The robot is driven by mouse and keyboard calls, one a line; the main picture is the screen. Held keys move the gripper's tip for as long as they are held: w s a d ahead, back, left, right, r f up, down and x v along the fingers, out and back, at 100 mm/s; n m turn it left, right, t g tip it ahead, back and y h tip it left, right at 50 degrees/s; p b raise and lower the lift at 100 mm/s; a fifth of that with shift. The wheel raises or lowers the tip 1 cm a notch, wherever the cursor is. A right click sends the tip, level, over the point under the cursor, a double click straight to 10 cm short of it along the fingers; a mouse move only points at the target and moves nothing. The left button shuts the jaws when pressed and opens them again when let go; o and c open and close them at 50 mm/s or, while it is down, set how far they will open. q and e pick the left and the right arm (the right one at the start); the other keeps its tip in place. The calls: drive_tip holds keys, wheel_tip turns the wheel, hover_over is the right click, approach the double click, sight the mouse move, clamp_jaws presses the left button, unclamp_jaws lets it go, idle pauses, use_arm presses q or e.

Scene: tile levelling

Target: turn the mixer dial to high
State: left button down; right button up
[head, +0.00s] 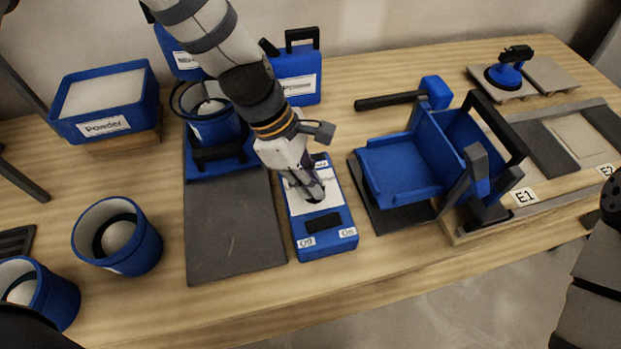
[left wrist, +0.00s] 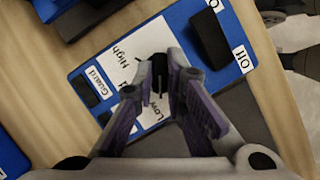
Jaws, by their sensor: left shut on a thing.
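The mixer control box (head: 348,237) is blue with a white face and stands on the table near the middle of the head view. My left gripper (head: 314,196) reaches down onto its face and is shut on the black dial (left wrist: 158,70). In the left wrist view the fingers (left wrist: 158,92) close around the dial from both sides. The labels High (left wrist: 127,50) and Low (left wrist: 126,112) show on the white face. The dial's pointer is largely hidden between the fingers, so its setting cannot be read. My right gripper is mostly out of the head view at the right edge.
A black switch (head: 323,222) sits between the labels Off and On. A Guard label (left wrist: 95,78) shows on the box. A dark mat (head: 232,235) lies left of the box, with a blue bucket (head: 218,128) behind. A blue tilting holder (head: 400,170) stands to the right.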

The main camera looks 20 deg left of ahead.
use_arm(q)
drive_tip(key=m+g, duration=0.1)
drive_tip(key=m, duration=0.1)
drive_tip(key=m+g, duration=0.1)
drive_tip(key=m, duration=0.2)
drive_tip(key=shift+w+y+p, duration=0.2)
drive_tip(key=shift+y+p, duration=0.1)
drive_tip(key=m+g, duration=0.1)
drive_tip(key=m, duration=0.2)
drive_tip(key=m+g+y, duration=0.1)
drive_tip(key=m, duration=0.2)
drive_tip(key=shift+w+d+f+m, duration=0.1)
drive_tip(key=shift+d+m, duration=0.05)
drive_tip(key=shift+m, duration=0.15)
drive_tip(key=m+y, duration=0.1)
drive_tip(key=m, duration=0.2)
drive_tip(key=m+y, duration=0.1)
drive_tip(key=m, duration=0.2)
drive_tip(key=shift+d+g+y+b, duration=0.2)
drive_tip(key=shift+g+y+b, duration=0.15)
drive_tip(key=shift+g+y, duration=0.05)
drive_tip(key=m+y, duration=0.1)
drive_tip(key=m, duration=0.2)
drive_tip(key=m+y, duration=0.1)
drive_tip(key=m, duration=0.2)
drive_tip(key=shift+d, duration=0.15)
drive_tip(key=shift+t, duration=0.3)
drive_tip(key=c, duration=1.6)
unclamp_jaws()
drive_tip(key=shift+c, duration=0.2)
